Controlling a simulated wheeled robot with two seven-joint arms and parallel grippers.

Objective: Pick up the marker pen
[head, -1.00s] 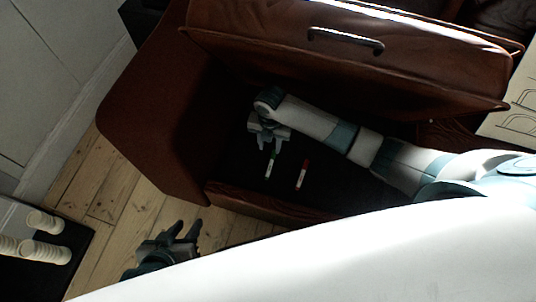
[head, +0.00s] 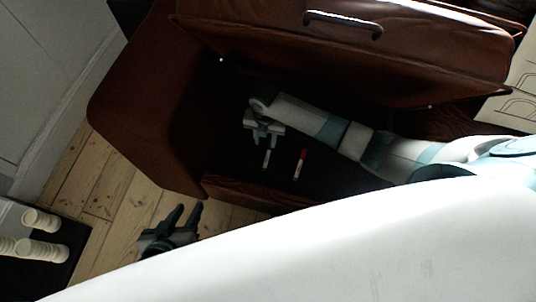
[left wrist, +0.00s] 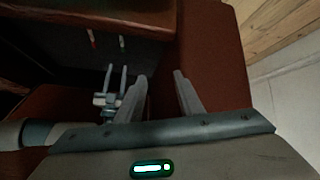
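Two marker pens lie inside the dark open compartment of a brown piece of furniture. One is a red and white pen (head: 299,165); the other, a whitish pen (head: 266,159), lies to its left. Both also show small in the left wrist view, the red one (left wrist: 91,38) left of the whitish one (left wrist: 122,42). My right gripper (head: 266,142) is open, its fingertips just above the near end of the whitish pen. In the left wrist view my right gripper (left wrist: 116,72) has its fingers apart. My left gripper (head: 186,212) is open and empty outside the compartment.
A brown upper panel with a handle (head: 343,24) is above the compartment, and a brown side panel (head: 140,110) stands to its left. Bare floorboards (head: 110,215) lie between.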

